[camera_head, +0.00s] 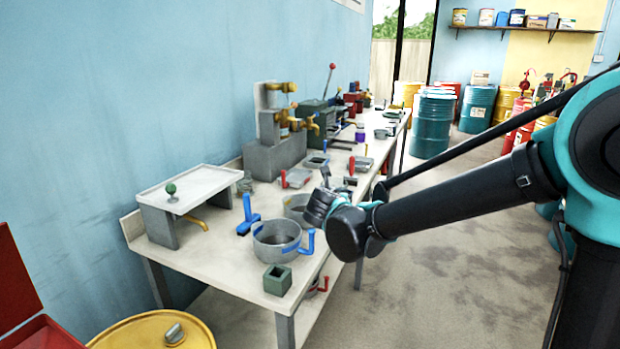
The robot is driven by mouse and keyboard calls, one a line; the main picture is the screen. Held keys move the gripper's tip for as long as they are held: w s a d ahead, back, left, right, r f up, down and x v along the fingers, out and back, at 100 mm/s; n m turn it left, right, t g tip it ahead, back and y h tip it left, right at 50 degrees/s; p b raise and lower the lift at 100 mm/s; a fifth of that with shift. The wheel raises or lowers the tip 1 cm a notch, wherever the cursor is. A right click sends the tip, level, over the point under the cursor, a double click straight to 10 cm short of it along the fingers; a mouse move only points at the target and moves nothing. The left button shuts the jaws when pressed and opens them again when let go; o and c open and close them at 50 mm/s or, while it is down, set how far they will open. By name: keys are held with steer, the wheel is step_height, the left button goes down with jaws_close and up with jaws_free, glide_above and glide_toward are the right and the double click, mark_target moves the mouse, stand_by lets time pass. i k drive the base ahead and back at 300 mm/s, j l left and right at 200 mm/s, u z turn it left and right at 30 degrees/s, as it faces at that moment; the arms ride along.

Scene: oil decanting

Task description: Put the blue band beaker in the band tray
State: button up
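A wide round grey vessel (272,248) with blue marks on its wall and an upright blue handle stands near the front end of the bench; it looks like the blue band beaker. I cannot tell which thing is the band tray. A shallow grey tray (300,178) with a red handle lies farther back on the bench, and a similar one (361,163) lies beyond it. My gripper (338,180) is over the bench, behind and to the right of the blue-marked vessel. My wrist partly hides its fingers, so its opening and anything held are unclear.
A second round grey vessel (294,203) stands behind the blue-marked one, close to my wrist. A blue-handled tool (247,217) and a raised white stand (190,188) are to the left. Taps and machines stand farther back.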

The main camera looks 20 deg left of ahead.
mark_target(296, 180)
steer(key=i, duration=0.9)
steer(key=i+l+u, duration=0.1)
steer(key=i+u, duration=0.2)
steer(key=i, duration=0.35)
